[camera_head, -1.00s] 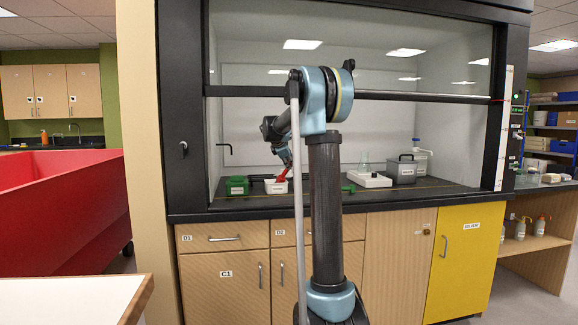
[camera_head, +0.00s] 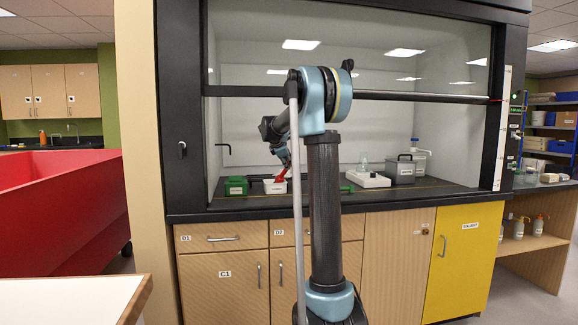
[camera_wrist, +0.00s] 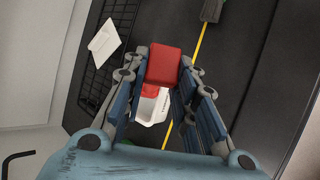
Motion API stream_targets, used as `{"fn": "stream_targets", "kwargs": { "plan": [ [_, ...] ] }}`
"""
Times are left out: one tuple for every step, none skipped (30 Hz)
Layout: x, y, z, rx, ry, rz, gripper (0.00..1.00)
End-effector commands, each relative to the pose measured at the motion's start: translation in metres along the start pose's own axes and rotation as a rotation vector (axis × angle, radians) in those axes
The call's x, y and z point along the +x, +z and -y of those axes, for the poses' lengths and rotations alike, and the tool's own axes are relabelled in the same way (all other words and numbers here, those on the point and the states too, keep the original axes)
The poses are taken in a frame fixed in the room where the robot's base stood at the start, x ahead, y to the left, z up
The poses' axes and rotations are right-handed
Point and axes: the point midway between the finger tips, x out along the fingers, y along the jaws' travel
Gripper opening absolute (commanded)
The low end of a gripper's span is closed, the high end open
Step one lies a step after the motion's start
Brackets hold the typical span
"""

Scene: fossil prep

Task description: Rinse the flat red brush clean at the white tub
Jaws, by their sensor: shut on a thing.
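In the wrist view the flat red brush (camera_wrist: 164,64) is between the fingers of my gripper (camera_wrist: 163,85), which is shut on it. The white tub (camera_wrist: 152,106) lies beyond the brush in that view and is partly hidden by it. In the head view the white tub (camera_head: 274,187) stands on the dark worktop of the fume hood. The red brush (camera_head: 284,174) shows small at the tub's upper right edge, below my gripper (camera_head: 287,165). Whether the brush touches the inside of the tub I cannot tell.
To the right are a white flat device (camera_head: 367,180), a grey lidded container (camera_head: 401,171) and a white bottle (camera_head: 421,160). The hood sash (camera_head: 420,97) hangs above. A black rack (camera_wrist: 103,60) shows in the wrist view.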

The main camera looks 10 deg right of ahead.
Motion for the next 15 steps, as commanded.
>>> {"fn": "stream_targets", "kwargs": {
  "plan": [
    [-0.0001, -0.0002, -0.0001, 0.0, 0.0, 0.0, 0.02],
    [-0.0001, -0.0002, -0.0001, 0.0, 0.0, 0.0, 0.02],
    [-0.0001, -0.0001, -0.0001, 0.0, 0.0, 0.0, 0.02],
    [0.0, -0.0001, -0.0001, 0.0, 0.0, 0.0, 0.02],
    [0.0, 0.0, -0.0001, 0.001, 0.0, 0.0, 0.02],
    [0.0002, 0.0004, -0.0001, 0.001, 0.0, 0.0, 0.02],
    [0.0004, 0.0008, 0.0, 0.001, 0.0, 0.0, 0.02],
    [0.0006, 0.0013, 0.0001, 0.001, 0.0, 0.0, 0.02],
    [0.001, 0.0022, 0.0002, 0.001, 0.0, 0.0, 0.02],
    [0.0014, 0.0031, 0.0003, 0.001, 0.0, 0.0, 0.02],
    [0.0019, 0.004, 0.0004, 0.002, 0.0, 0.0, 0.02],
    [0.0025, 0.0053, 0.0006, 0.002, 0.0, 0.0, 0.02],
    [0.003, 0.0064, 0.0007, 0.002, 0.0, 0.0, 0.02],
    [0.0035, 0.0075, 0.0009, 0.002, -0.001, 0.0, 0.02],
    [0.0041, 0.0089, 0.001, 0.002, 0.0, 0.0, 0.02]
  ]
}}
